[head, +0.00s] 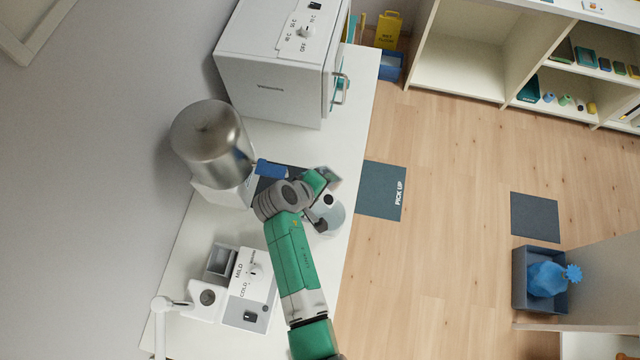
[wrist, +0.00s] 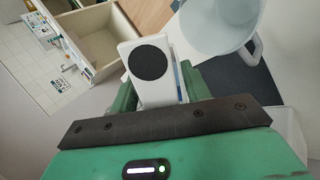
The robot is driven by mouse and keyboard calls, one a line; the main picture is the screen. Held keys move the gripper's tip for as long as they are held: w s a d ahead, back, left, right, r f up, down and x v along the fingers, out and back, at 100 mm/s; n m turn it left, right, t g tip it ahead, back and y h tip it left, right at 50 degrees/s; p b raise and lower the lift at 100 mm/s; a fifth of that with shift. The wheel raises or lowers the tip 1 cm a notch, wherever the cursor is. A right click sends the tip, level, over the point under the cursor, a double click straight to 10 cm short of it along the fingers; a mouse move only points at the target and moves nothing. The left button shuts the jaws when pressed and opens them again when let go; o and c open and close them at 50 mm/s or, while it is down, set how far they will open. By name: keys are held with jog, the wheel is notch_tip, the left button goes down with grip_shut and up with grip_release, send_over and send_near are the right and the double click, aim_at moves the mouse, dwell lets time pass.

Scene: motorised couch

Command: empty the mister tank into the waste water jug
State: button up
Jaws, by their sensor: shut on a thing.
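My gripper (head: 321,202) is over the right edge of the white counter in the head view. In the wrist view my gripper (wrist: 160,88) is shut on a white piece with a round black disc, which looks like the mister tank (wrist: 150,85). A small part of the tank (head: 328,200) shows between the fingers in the head view. The pale, see-through waste water jug (head: 331,217) stands right by the gripper, partly hidden by it. In the wrist view the jug (wrist: 215,28) is just beyond the tank, with its handle at right. I cannot tell whether they touch, nor the water level.
A steel cylinder unit (head: 208,135) with a blue lever stands left of my gripper. A white cabinet (head: 268,85) is at the counter's back. A white unit with a MILD/COLD dial (head: 250,280) is at front left. Open floor (head: 450,240) lies to the right.

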jog(key=shift+w+d+f+t+h, duration=0.1)
jog(key=shift+f+t+h, duration=0.4)
jog(key=shift+t+h, duration=0.15)
jog(key=shift+w+f+t+h+b, duration=0.1)
jog(key=shift+f+t+h+b, duration=0.05)
jog(key=shift+t+h+b, duration=0.35)
jog(key=t+h+b, duration=0.1)
jog(key=b, duration=0.1)
jog(key=t+h+b, duration=0.1)
jog(key=b, duration=0.1)
jog(key=r+t+h+b, duration=0.1)
jog(key=b, duration=0.2)
jog(key=shift+w+d+r+t, duration=0.1)
jog(key=shift+w+d+t, duration=0.1)
jog(key=shift+d+t, duration=0.15)
jog(key=t+h+b, duration=0.1)
jog(key=b, duration=0.4)
jog(key=r+t+h+b, duration=0.1)
jog(key=t+h+b, duration=0.1)
jog(key=b, duration=0.2)
jog(key=shift+t+b, duration=0.3)
jog(key=shift+b, duration=0.1)
jog(key=b, duration=0.2)
jog(key=t+h+b, duration=0.1)
jog(key=b, duration=0.1)
jog(key=shift+a+r+t+h+b, duration=0.1)
jog(key=shift+r+t+h+b, duration=0.15)
jog(key=shift+r+t+b, duration=0.1)
jog(key=shift+b, duration=0.4)
